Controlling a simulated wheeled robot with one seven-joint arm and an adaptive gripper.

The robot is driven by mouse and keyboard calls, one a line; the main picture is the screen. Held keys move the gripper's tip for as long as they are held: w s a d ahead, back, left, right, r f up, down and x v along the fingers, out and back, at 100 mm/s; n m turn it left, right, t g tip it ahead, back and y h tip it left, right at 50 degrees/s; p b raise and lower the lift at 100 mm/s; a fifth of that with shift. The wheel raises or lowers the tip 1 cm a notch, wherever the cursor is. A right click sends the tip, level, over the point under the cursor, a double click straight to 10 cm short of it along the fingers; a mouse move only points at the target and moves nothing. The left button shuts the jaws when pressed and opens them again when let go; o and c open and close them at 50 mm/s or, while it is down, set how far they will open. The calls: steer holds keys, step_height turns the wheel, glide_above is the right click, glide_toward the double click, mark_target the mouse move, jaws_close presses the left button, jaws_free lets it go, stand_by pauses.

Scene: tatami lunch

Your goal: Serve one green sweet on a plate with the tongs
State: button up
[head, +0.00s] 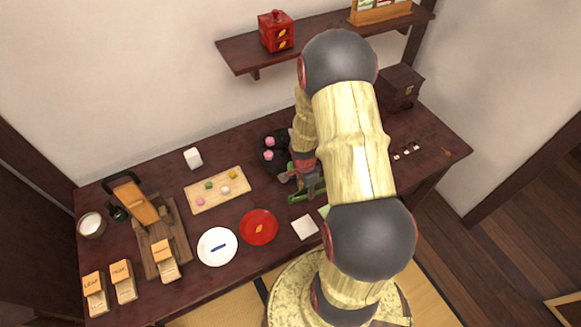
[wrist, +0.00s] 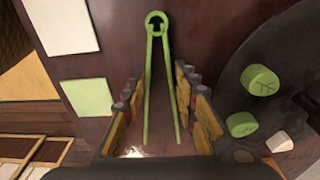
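My gripper (wrist: 163,82) is open above the green tongs (wrist: 149,72), with one finger on each side of them and gaps between. The tongs lie on the dark table, ring end away from my gripper. In the head view my gripper (head: 308,182) is low over the table, partly hidden by my arm. Two green sweets (wrist: 262,79) (wrist: 241,124) sit on a dark round tray (wrist: 292,55) to the right in the wrist view. A red plate (head: 258,236) with a leaf mark and a white plate (head: 217,259) with a blue mark stand left of my gripper.
A wooden board (head: 235,173) holds several small coloured pieces. Pink sweets (head: 269,141) show on the dark tray. A white paper (wrist: 66,30) and a green paper (wrist: 87,97) lie left of the tongs. A shelf (head: 238,58) overhangs the table's back.

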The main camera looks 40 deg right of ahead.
step_height(320, 180, up, 12)
steer(key=p, duration=0.7)
stand_by(0.4)
